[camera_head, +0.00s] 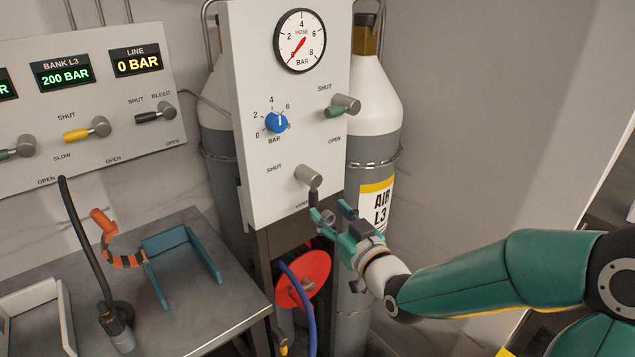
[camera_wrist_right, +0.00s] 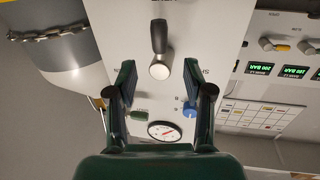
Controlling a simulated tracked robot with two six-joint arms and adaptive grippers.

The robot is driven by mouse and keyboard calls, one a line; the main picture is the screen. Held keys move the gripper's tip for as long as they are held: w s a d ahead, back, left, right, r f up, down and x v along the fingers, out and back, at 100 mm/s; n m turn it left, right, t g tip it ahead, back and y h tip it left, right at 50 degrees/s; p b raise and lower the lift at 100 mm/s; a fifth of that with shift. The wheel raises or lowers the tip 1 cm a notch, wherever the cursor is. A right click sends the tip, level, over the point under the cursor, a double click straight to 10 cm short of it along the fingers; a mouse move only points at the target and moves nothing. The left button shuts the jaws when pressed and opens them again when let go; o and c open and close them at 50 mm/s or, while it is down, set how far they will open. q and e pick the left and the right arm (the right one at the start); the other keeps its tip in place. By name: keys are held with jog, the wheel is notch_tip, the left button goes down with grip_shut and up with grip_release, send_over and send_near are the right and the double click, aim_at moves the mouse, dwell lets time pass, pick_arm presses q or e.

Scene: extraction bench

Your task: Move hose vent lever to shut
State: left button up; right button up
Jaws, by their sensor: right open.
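The hose vent lever (camera_head: 309,177) is a grey hub with a black handle on the lower part of the white panel (camera_head: 285,155). In the head view its handle points down towards the "VENT" label, with "SHUT" to its upper left. In the right wrist view, where the panel appears upside down, the black handle (camera_wrist_right: 159,36) points up and its round grey hub (camera_wrist_right: 159,69) shows. My right gripper (camera_head: 332,211) is open and empty, just below the lever. In the right wrist view its two fingers (camera_wrist_right: 159,85) stand apart either side of the lever's line. My left gripper is out of sight.
A green lever (camera_head: 336,111), a blue knob (camera_head: 277,122) and a hose gauge (camera_head: 300,41) are on the same panel. A red disc (camera_head: 303,280) with a blue hose (camera_head: 301,298) hangs below. A grey bench (camera_head: 200,315) stands left. An air cylinder (camera_head: 372,105) stands behind.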

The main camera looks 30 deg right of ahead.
aim_at(316, 198)
jog(key=w, duration=0.2)
jog(key=w+p, duration=0.1)
jog(key=w, duration=0.2)
jog(key=w+d, duration=0.1)
jog(key=w, duration=0.2)
jog(key=shift+p, duration=0.4)
